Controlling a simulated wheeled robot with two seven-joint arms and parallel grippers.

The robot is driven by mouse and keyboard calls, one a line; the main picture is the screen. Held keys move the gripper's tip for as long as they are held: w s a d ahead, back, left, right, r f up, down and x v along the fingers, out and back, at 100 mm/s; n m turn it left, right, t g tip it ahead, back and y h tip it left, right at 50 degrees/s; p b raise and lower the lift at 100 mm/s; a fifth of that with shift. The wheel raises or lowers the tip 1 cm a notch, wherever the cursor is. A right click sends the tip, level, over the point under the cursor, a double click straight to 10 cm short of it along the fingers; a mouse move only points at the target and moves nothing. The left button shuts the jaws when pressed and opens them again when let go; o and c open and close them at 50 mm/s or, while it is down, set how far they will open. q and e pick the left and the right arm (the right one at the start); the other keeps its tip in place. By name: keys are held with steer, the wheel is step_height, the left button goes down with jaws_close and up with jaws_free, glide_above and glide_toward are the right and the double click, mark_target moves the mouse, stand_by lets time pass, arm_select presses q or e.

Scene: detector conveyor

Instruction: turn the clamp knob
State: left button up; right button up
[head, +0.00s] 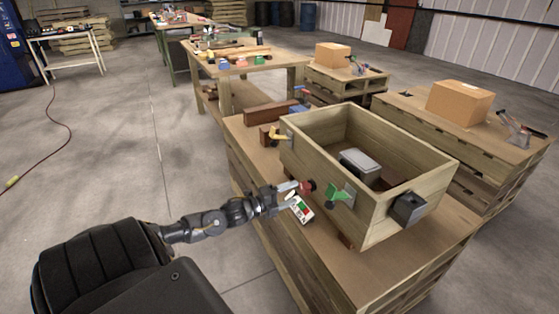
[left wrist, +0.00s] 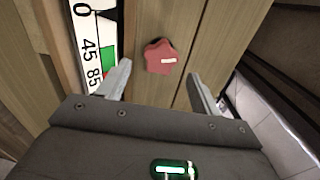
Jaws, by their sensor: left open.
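A red star-shaped knob (head: 306,187) with a white mark sits at the near left side of an open wooden box (head: 375,205). In the left wrist view the red knob (left wrist: 160,57) shows against wooden boards, ahead of and between my fingertips. My left gripper (head: 292,191) is open beside the knob; its two pale fingers (left wrist: 159,74) stand apart with nothing between them. I cannot tell whether a finger touches the knob. My right gripper is not in view.
A green clamp-like part (head: 338,193) and a black block (head: 408,208) are on the box's outside. A label card (head: 301,208) lies by the gripper; a grey-topped block (head: 360,163) is inside the box.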

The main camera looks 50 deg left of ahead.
arm_select(q)
steer(key=shift+v, duration=2.4)
